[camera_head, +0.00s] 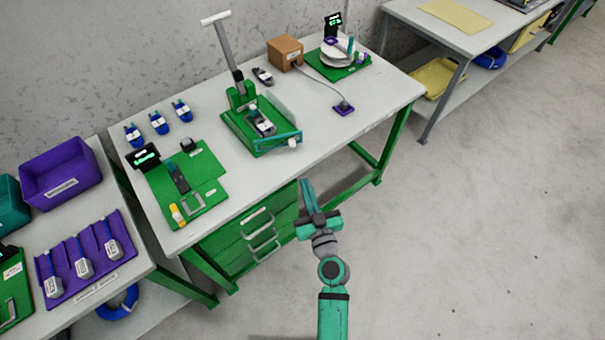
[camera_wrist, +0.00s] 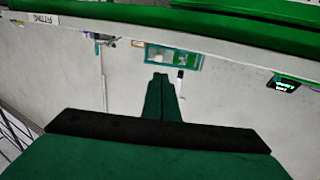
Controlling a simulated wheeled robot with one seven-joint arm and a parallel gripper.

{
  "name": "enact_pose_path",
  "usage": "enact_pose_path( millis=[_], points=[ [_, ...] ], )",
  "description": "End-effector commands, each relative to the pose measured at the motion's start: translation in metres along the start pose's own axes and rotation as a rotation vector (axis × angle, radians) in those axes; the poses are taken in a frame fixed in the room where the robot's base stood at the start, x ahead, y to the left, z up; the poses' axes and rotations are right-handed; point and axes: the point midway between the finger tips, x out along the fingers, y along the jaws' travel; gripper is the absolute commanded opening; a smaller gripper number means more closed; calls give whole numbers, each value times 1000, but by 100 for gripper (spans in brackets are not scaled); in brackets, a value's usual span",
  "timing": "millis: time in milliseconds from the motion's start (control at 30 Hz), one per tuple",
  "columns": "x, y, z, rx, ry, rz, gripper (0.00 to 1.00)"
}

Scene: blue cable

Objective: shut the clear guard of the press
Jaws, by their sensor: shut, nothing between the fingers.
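The press (camera_head: 238,96) stands on the white bench, with a green base and a grey lever raised upright. The clear guard (camera_head: 276,143) has a teal edge and a pale knob (camera_head: 292,143); it stands at the front of the press base. Its exact angle is hard to tell. A dark and white part (camera_head: 264,127) sits in the press behind it. My gripper (camera_head: 306,184) is shut and empty, in front of the bench, below and apart from the guard. In the wrist view my shut fingers (camera_wrist: 161,82) point towards a teal-edged pane (camera_wrist: 174,57), which looks like the guard.
A green board (camera_head: 205,170) lies left of the press. A brown box (camera_head: 284,52) and a green fixture (camera_head: 338,72) stand behind it, with a cable to a purple block (camera_head: 344,107). Green drawers (camera_head: 250,232) are under the bench. The floor at right is clear.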

Motion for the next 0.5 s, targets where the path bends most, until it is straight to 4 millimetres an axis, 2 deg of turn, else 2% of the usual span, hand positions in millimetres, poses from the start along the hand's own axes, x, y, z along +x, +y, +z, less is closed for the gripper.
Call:
enact_pose_path(
  millis=[500],
  points=[
    [85,0,-1,0,1,0,0]
  ],
)
